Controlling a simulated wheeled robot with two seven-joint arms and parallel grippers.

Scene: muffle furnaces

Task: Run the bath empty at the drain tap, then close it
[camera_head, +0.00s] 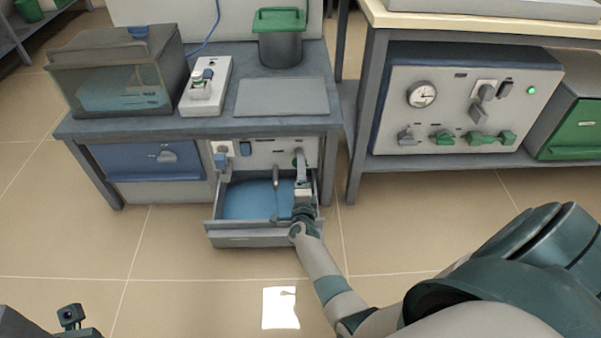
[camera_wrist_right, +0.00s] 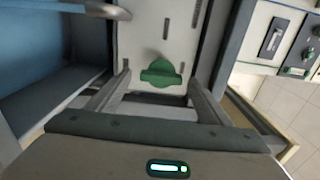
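A clear-sided tank (camera_head: 120,82) with blue liquid low inside stands on the bench at left. Below, a pulled-out drawer (camera_head: 245,240) holds blue liquid. A metal spout (camera_head: 276,177) hangs over it from a pale panel, and a thin stream seems to fall from it. The spout's end also shows in the right wrist view (camera_wrist_right: 108,11). My right gripper (camera_head: 302,183) is at the panel, right of the spout. In the wrist view its open fingers (camera_wrist_right: 155,95) stand either side of a green tap handle (camera_wrist_right: 162,73); contact is unclear.
A power strip (camera_head: 206,87), a green-lidded bin (camera_head: 280,45) and a flat plate (camera_head: 283,97) are on the bench. A second bench at right holds a panel with a gauge (camera_head: 422,94) and several handles. The floor in front is mostly clear.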

